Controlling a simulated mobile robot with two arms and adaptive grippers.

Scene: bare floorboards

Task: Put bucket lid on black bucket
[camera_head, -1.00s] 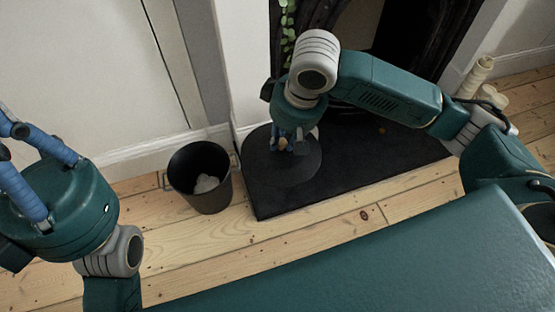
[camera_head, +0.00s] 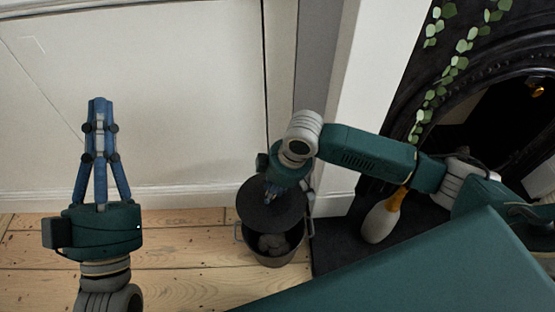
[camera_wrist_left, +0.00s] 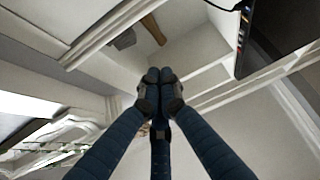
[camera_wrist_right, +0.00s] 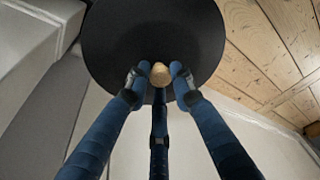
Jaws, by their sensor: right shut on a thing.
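The black bucket (camera_head: 283,259) stands on the floorboards by the wall, with a side handle and a pale greyish lump inside. The round dark bucket lid (camera_head: 270,216) is over the back part of the bucket's opening; the front part is uncovered. Whether the lid touches the rim I cannot tell. My right gripper (camera_head: 270,192) is shut on the lid's wooden knob; the knob (camera_wrist_right: 160,75) and lid (camera_wrist_right: 120,45) show clearly in the right wrist view. My left gripper (camera_head: 100,102) points up at the left, fingertips together and empty, well away from the bucket.
A black hearth slab (camera_head: 340,250) lies right of the bucket before the fireplace (camera_head: 470,80). A pale, bulb-shaped object with a wooden neck (camera_head: 380,222) is on the hearth side. The white wall (camera_head: 180,110) is close behind. Floorboards (camera_head: 170,260) left of the bucket are clear.

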